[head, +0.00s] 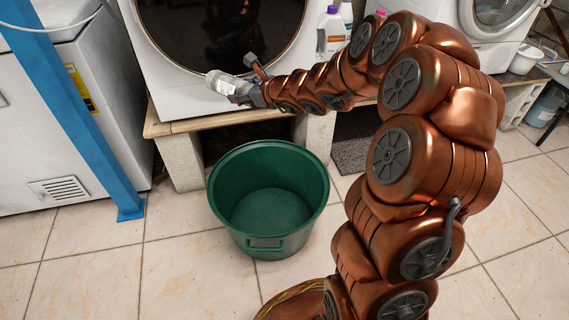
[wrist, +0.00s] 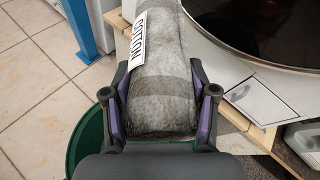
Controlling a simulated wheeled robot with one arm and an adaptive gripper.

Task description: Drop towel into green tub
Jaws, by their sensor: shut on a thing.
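The towel (wrist: 160,85) is a grey roll with a white label reading "COTTON" in the wrist view. My gripper (wrist: 164,100) is shut on it, with a finger on each side. In the head view the towel (head: 231,86) shows small and pale at the end of my arm, in front of the washing machine. My gripper (head: 256,93) there is partly hidden by its own links. The green tub (head: 229,192) stands on the tiled floor below, and its inside looks empty. The towel is above the tub's height, toward its back. In the wrist view part of the tub's rim (wrist: 78,150) shows at lower left.
A washing machine (head: 185,98) stands on a wooden board (head: 160,127) on concrete blocks (head: 181,160) behind the tub. A blue post (head: 75,108) is at left beside a white appliance (head: 30,140). Bottles (head: 331,32) stand at the back. Floor left of the tub is clear.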

